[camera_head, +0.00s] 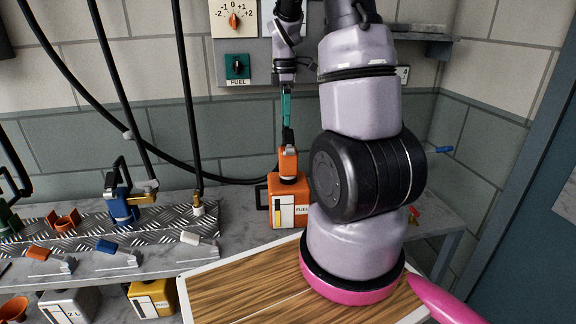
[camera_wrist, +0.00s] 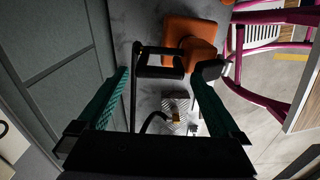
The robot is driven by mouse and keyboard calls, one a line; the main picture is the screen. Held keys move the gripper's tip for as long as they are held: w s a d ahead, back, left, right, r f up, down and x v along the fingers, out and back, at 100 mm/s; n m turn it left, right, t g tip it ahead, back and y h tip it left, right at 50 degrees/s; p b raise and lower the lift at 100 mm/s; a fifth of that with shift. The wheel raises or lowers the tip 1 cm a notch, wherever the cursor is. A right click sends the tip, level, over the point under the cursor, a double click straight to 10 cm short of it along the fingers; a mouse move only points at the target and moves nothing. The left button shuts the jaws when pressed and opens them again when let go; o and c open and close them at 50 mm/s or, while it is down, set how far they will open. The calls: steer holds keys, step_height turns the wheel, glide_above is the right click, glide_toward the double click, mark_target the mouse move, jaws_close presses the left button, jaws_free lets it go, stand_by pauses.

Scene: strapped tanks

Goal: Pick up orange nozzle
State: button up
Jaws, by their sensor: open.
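The orange nozzle (camera_head: 288,162) stands on top of the orange fuel tank (camera_head: 275,212), against the wall in the head view. Its black upper part points up toward my gripper (camera_head: 287,122). My gripper hangs just above, its teal fingers pointing down. In the wrist view my gripper (camera_wrist: 160,74) has its two teal fingers spread wide. A black loop handle lies between the fingertips, with orange surfaces behind it. I cannot tell there where nozzle and tank divide. Nothing appears gripped. My own arm hides the area right of the tank.
A blue nozzle (camera_head: 122,208) and an empty orange holder (camera_head: 65,222) stand on the metal-plated shelf at left. A yellow tank (camera_head: 152,298) and a white tank (camera_head: 70,306) are below. Black hoses hang along the wall. A wooden tabletop (camera_head: 235,295) is in front.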

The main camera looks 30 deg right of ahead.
steer(key=shift+f, duration=0.2)
jaws_close()
steer(key=shift+r, duration=0.15)
